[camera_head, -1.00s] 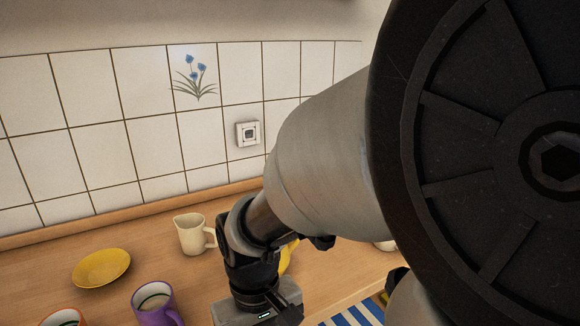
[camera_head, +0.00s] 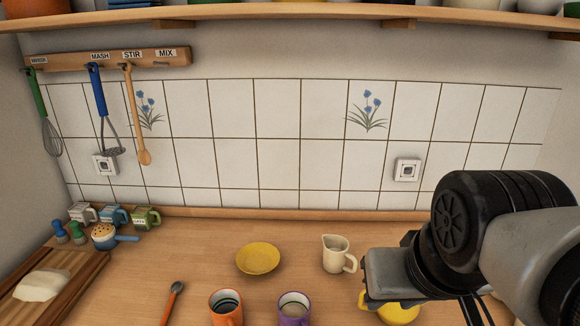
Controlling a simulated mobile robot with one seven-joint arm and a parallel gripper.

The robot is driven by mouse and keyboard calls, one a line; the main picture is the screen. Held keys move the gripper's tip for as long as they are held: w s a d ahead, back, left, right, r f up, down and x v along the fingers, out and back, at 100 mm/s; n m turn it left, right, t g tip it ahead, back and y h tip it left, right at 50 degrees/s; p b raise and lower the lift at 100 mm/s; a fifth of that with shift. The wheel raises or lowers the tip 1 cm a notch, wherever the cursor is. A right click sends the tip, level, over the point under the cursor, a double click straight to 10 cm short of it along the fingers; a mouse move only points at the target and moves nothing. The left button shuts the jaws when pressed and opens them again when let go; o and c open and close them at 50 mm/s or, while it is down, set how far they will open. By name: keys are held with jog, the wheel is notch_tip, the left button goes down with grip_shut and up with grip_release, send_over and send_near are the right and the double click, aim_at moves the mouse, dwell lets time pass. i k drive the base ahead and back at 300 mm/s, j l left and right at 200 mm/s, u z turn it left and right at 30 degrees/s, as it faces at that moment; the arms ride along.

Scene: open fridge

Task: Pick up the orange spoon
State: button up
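The orange spoon (camera_head: 170,308) lies on the wooden counter at the lower left of the head view. It has a grey bowl pointing away and an orange handle running down toward the bottom edge. It lies to the left of the orange mug, apart from it. My arm (camera_head: 460,235) is at the right side of the view, well to the right of the spoon. The fingers of my gripper do not show, so I cannot see whether they hold anything.
On the counter (camera_head: 210,250) stand an orange mug (camera_head: 226,311), a purple mug (camera_head: 293,312), a yellow dish (camera_head: 258,259), a cream jug (camera_head: 335,252) and a yellow vessel (camera_head: 398,314) below my arm. A cutting board (camera_head: 82,278) lies at left. Utensils hang from a rack (camera_head: 110,60).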

aim_at(176, 288)
jog(key=k+j+u, duration=0.25)
jog(key=u, duration=0.25)
jog(key=k+j+u, duration=0.3)
jog(key=j+u, duration=0.15)
jog(key=i+j+z, duration=0.4)
jog(key=j, duration=0.2)
jog(key=i+j+z, duration=0.4)
jog(key=j, duration=0.3)
jog(key=i+j+z, duration=0.2)
jog(key=j, duration=0.15)
jog(key=k, duration=0.05)
